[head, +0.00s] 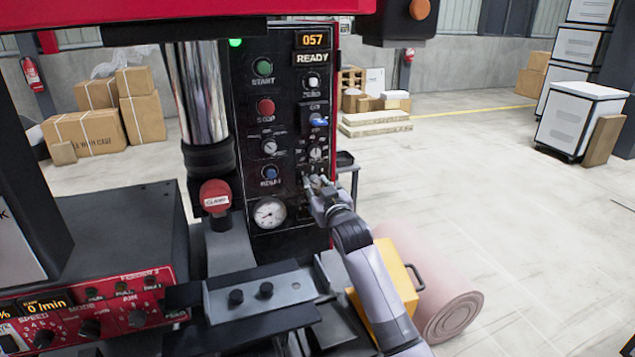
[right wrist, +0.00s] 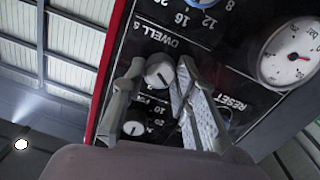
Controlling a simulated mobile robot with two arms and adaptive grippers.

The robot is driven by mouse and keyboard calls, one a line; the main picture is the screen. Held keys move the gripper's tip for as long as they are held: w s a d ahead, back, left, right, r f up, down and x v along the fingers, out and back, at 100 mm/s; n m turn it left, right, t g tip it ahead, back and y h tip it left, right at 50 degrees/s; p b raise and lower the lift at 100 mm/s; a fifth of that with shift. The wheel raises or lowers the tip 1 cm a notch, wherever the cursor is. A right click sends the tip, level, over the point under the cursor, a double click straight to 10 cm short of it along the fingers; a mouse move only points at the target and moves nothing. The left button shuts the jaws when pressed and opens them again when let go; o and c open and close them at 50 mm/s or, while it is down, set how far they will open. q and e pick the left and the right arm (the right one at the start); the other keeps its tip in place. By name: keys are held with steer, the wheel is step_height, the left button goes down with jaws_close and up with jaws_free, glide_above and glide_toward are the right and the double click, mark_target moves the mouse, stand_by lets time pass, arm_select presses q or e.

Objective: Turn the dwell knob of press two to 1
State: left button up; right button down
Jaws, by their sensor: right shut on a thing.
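The black press panel (head: 285,100) stands upright in the middle of the head view. My right gripper (head: 319,187) is at its lower right part, seen from behind. In the right wrist view, my right gripper (right wrist: 160,72) has one finger on each side of a round grey knob (right wrist: 158,69) and is shut on it. The label beside this knob reads DWELL S. A short dark pointer line shows on the knob's face; I cannot read its setting, as the fingers cover part of the scale. The head view hides this knob behind the gripper. My left gripper is not in view.
A pressure gauge (head: 269,213) is left of the gripper, below a blue reset button (head: 270,173). Another knob (head: 315,153) is just above. Open floor lies right.

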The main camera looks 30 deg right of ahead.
steer(key=shift+m+p, duration=0.35)
steer(key=shift+m, duration=0.55)
steer(key=c, duration=1.2)
jaws_free()
steer(key=shift+c, duration=0.2)
